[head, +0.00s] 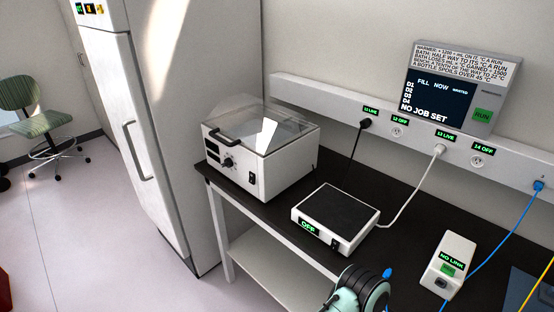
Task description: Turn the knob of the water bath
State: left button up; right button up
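The water bath (248,178) is a white box with a clear lid, on the left end of the black bench in the head view. Its round black knob (228,162) is on the front face, beside a dark display and left of a small black switch. The lid looks closed, with a dark handle at its front edge. Neither of my grippers can be made out in the view. A rounded teal and dark part, apparently of my own arm, shows at the bottom edge, well away from the bath.
A white plate device (336,216) marked OFF sits right of the bath on the bench (400,258). A small white box (448,262) reads NO LINK. Cables hang from the wall socket rail (320,103). A tall white cabinet (150,130) stands left; floor before the bath is clear.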

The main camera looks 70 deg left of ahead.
aim_at(227, 162)
jog(key=k+j, duration=0.15)
jog(key=j, duration=0.2)
jog(key=k+j+u, duration=0.1)
jog(key=j, duration=0.2)
jog(key=k+j, duration=0.2)
jog(key=j, duration=0.15)
jog(key=k+j+u, duration=0.1)
jog(key=j, duration=0.25)
jog(key=k+j, duration=0.2)
jog(key=j, duration=0.15)
